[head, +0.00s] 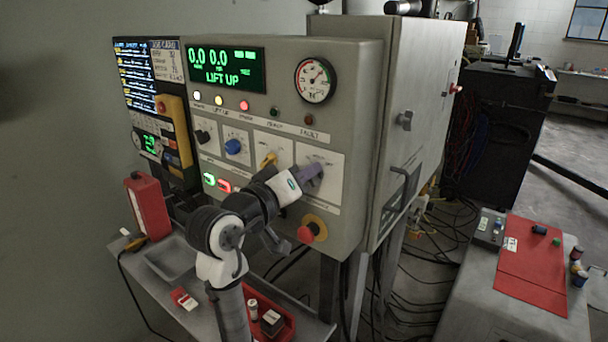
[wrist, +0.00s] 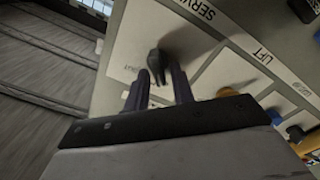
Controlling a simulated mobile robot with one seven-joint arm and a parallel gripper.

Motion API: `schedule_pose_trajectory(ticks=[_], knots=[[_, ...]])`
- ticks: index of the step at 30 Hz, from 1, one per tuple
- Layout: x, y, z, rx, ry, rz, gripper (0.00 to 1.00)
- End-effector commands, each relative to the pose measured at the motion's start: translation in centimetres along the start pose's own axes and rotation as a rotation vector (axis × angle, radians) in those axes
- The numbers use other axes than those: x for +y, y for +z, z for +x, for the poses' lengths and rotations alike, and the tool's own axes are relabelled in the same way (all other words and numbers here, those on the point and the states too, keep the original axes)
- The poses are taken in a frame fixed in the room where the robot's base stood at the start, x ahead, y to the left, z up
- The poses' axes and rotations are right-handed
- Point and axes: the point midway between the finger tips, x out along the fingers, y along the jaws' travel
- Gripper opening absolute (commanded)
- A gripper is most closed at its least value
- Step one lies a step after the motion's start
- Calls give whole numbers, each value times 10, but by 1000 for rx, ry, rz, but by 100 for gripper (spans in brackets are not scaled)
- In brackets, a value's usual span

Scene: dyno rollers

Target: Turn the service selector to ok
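The service selector is a black knob (wrist: 157,64) on a pale plate under lettering that starts "SERVI" in the wrist view. In the head view its plate (head: 331,187) is the rightmost of the row on the grey control cabinet (head: 345,120), and my gripper hides the knob. My gripper (head: 312,172) is at this plate. In the wrist view its two dark fingers (wrist: 160,82) stand apart on either side of the knob. A gap shows beside the right finger; I cannot tell whether the left one touches. The small position words are not legible.
A yellow knob (head: 268,160) and a blue knob (head: 233,146) sit left of the selector. A red emergency button (head: 308,233) is below it. A gauge (head: 315,80) and a green display reading "LIFT UP" (head: 226,67) are above. A shelf with a red tray (head: 284,330) is below.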

Motion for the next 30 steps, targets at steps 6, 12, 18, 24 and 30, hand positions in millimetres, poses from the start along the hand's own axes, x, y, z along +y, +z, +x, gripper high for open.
schedule_pose_trajectory(ticks=[6, 12, 18, 24, 30], knots=[[0, 0, 0, 0, 0, 0, 33], [-1, 0, -5, 1, 0, 1, 33], [-3, 1, -37, 5, -2, 3, 33], [-2, 1, -85, 5, -2, 5, 33], [-1, 0, -121, 4, -2, 3, 33]])
